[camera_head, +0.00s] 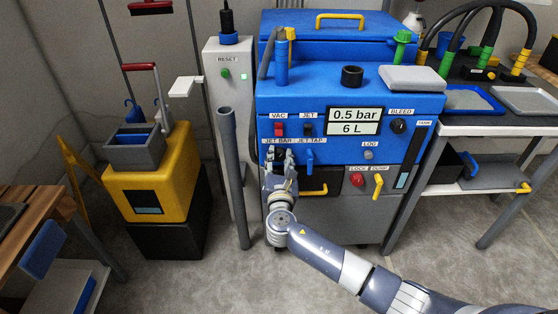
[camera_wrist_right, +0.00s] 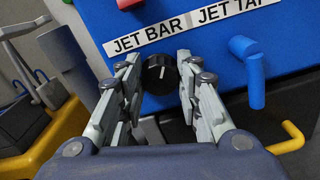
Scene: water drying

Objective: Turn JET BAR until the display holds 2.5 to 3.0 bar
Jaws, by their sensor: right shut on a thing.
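The blue machine (camera_head: 335,95) stands in the middle of the head view. Its display (camera_head: 354,121) reads 0.5 bar and 6 L. The JET BAR knob (camera_wrist_right: 160,74) is black and round with a white pointer line, under the JET BAR label (camera_wrist_right: 151,36). My right gripper (camera_wrist_right: 158,78) reaches the panel from below, with its fingers on both sides of the knob, shut on it. In the head view the right gripper (camera_head: 279,165) largely hides the knob. My left gripper is not in view.
The blue JET TAP lever (camera_head: 309,160) hangs just right of the gripper. A yellow handle (camera_head: 314,191) sticks out below it. A red LOCK knob (camera_head: 357,180) and yellow DUMP lever (camera_head: 378,186) are further right. A grey pipe (camera_head: 233,180) stands upright to the left.

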